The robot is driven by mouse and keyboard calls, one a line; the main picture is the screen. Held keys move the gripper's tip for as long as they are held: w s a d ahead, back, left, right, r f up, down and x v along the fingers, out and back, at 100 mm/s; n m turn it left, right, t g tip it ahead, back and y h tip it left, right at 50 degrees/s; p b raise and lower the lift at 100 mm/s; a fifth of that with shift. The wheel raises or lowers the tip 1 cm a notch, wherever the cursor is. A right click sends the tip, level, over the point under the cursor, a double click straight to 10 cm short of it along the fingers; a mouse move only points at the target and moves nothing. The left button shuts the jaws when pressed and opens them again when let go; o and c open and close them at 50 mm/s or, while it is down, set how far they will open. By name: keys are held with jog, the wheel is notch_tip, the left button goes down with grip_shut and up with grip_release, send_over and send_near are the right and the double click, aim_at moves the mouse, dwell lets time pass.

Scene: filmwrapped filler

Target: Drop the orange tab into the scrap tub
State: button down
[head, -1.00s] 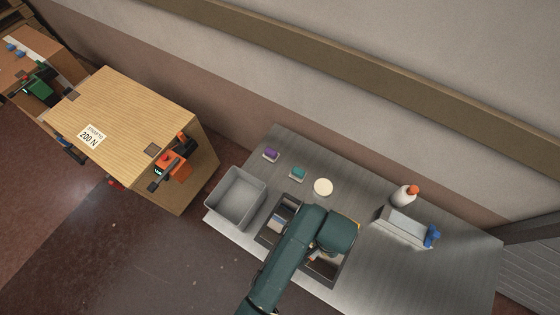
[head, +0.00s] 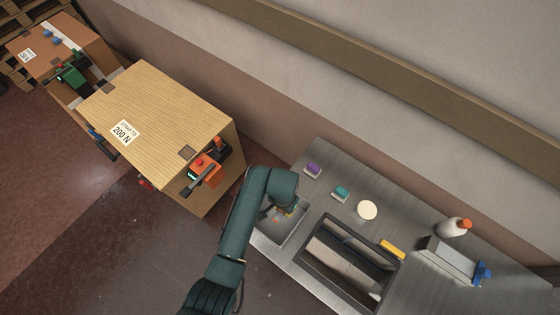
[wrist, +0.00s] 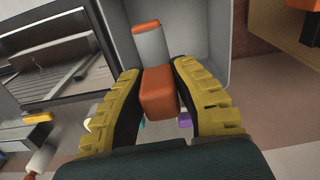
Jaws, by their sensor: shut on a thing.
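My gripper (wrist: 156,78) is shut on the orange tab (wrist: 157,94), a blocky orange piece between the yellow ribbed fingers. A grey piece with an orange end (wrist: 150,44) shows just beyond it; I cannot tell whether it is joined to the tab. The scrap tub, a grey open bin, stands at the table's left end in the head view (head: 297,236). Its grey inside fills the upper middle of the wrist view (wrist: 200,28). My gripper (head: 287,208) is over the tub; my arm hides part of its left side.
A dark divided tray (head: 325,286) stands right of the tub. Behind it are a purple block (head: 313,170), a teal block (head: 341,193) and a round cream disc (head: 367,210). A yellow piece (head: 392,250) and a white bottle (head: 451,228) are to the right. A large carton (head: 160,110) stands left.

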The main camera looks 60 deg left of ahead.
notch_tip(320, 180, down, 4)
jog(key=shift+r+b, duration=0.25)
jog(key=shift+b, duration=0.95)
jog(key=c, duration=0.9)
grip_release()
notch_tip(320, 180, up, 12)
